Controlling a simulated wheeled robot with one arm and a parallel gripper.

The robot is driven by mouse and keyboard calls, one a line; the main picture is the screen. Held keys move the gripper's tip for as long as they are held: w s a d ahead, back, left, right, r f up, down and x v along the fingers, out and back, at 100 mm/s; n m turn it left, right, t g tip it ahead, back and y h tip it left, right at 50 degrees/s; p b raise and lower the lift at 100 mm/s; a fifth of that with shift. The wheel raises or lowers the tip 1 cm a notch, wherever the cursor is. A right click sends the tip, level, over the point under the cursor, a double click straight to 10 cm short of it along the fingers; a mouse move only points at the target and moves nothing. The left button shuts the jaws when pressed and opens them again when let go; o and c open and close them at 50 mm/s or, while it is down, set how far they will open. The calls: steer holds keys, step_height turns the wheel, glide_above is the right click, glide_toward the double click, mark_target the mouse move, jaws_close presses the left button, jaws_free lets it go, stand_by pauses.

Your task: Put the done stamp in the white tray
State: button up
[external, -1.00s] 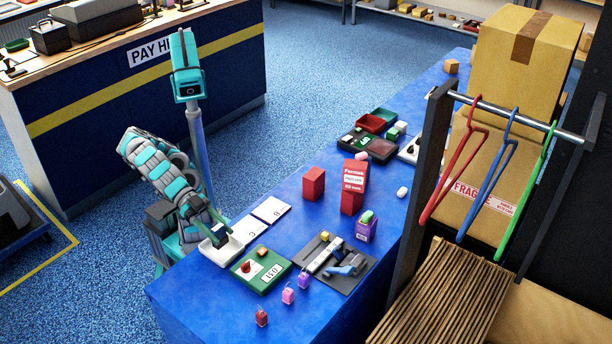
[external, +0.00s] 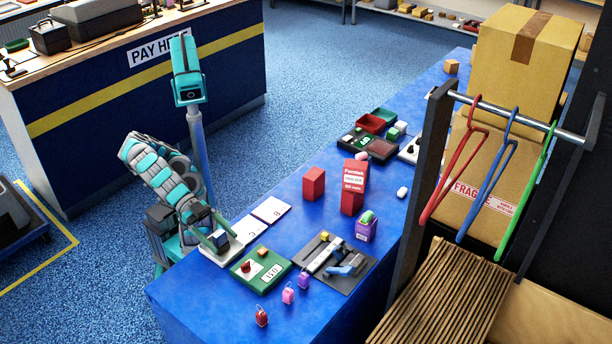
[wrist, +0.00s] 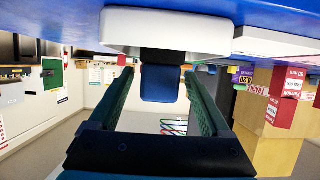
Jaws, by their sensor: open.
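The white tray (external: 233,254) sits on the near left part of the blue table; it also fills the top of the upside-down wrist view (wrist: 120,30). A stamp with a dark blue block and a black part (wrist: 161,84) stands at the tray, apparently inside it; its lettering cannot be read. In the external view the stamp (external: 221,239) shows as a small dark block over the tray. My gripper (wrist: 162,88) is open, with one finger on each side of the stamp and visible gaps between.
A green board (external: 260,283) with small items lies right beside the tray. White cards (external: 271,209) lie behind it. A grey tool mat (external: 345,275), a purple box (external: 366,229) and red boxes (external: 314,183) are further right. Small tags (external: 288,296) lie near the front edge.

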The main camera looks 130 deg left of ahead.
steer(key=shift+r, duration=0.1)
steer(key=shift+s+r, duration=0.1)
steer(key=b+v, duration=0.4)
steer(key=v, duration=0.8)
step_height(320, 180, down, 11)
steer(key=m+g+h+p, duration=0.1)
steer(key=m+g+p, duration=0.15)
steer(key=g, duration=0.35)
steer(key=s+a+f+n+g+y+p, duration=0.1)
steer(key=a+f+n+g+p, duration=0.1)
steer(key=a+f+g+p, duration=0.65)
steer(key=s+a+f+p, duration=0.1)
steer(key=s+a+f, duration=0.3)
steer(key=s+a, duration=0.3)
steer(key=shift+s+a+g, duration=0.35)
steer(key=shift+s+a, duration=0.05)
steer(key=shift+s, duration=0.5)
steer(key=shift+n, duration=0.25)
